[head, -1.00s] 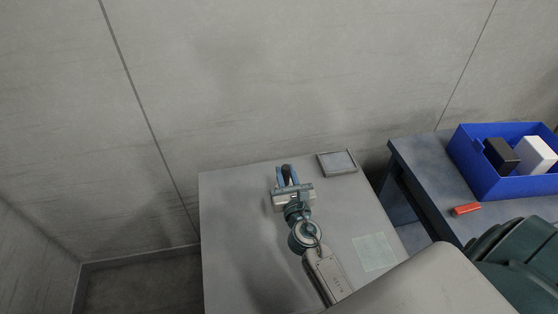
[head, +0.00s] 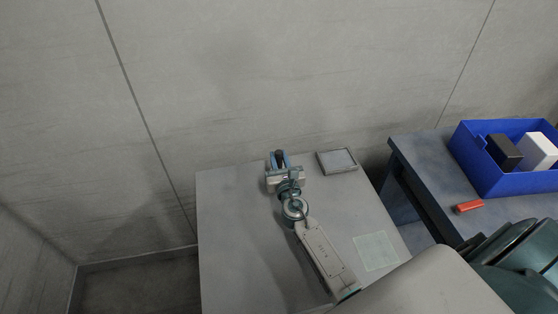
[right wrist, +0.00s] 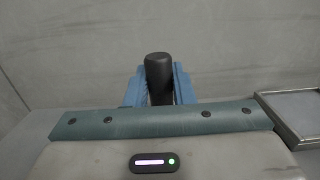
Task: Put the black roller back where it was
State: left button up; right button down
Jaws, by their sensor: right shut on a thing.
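The black roller (right wrist: 159,75) stands upright between the two blue fingers of my right gripper (right wrist: 159,88) in the right wrist view. The fingers are shut on it. In the head view, my right gripper (head: 279,160) is over the far part of the grey table (head: 232,230), and the roller (head: 280,157) shows as a small dark shape between the fingers. I cannot tell whether its bottom touches the table, because the gripper body hides it. My left gripper is not in view.
A small grey-framed tray (head: 337,161) lies right of the gripper. A pale green square (head: 376,251) is on the table nearer me. A darker table (head: 430,175) at right holds a blue bin (head: 485,187) with a black box and a white box, plus a red object (head: 468,206).

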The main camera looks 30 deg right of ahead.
aim_at(280, 162)
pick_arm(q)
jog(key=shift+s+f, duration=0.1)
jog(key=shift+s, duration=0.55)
pick_arm(e)
jog(key=c, duration=1.2)
grip_release()
jog(key=shift+f, duration=0.1)
jog(key=shift+c, duration=0.2)
jog(key=shift+s, duration=0.15)
jog(key=b+v, duration=0.1)
jog(key=v, duration=0.4)
jog(key=b+v, duration=0.1)
jog(key=v, duration=0.4)
jog(key=shift+s+a, duration=0.2)
jog(key=shift+s, duration=0.2)
jog(key=shift+s+a, duration=0.1)
jog(key=shift+s, duration=0.35)
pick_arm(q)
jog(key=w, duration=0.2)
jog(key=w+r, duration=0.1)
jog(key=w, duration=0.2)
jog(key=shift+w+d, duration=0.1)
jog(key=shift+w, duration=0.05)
